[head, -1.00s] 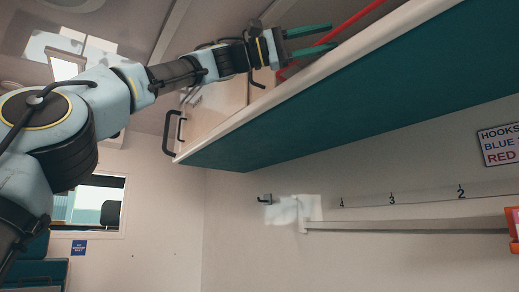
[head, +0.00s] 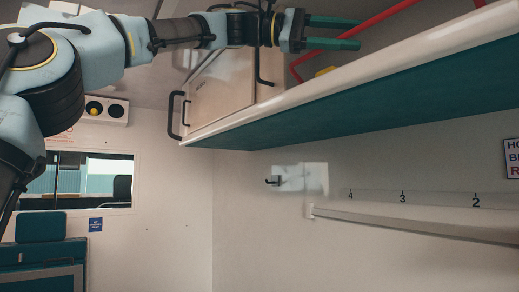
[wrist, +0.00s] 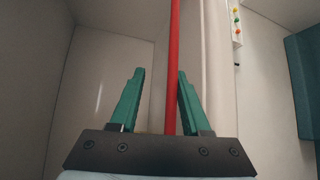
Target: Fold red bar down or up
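The red bar (head: 368,24) runs slanting above the cream-edged overhead shelf (head: 330,92) in the head view. Its lower left end bends near a small yellow piece (head: 325,71). My gripper (head: 358,33) has two green fingers that stand apart, close to the bar. In the wrist view the red bar (wrist: 173,70) passes upright between the two spread fingers of my gripper (wrist: 156,92), nearer the right finger. I cannot tell whether the bar touches that finger or how deep it lies between them.
The wrist view shows a panel with coloured knobs (wrist: 237,22) and a teal block (wrist: 303,80) at the right.

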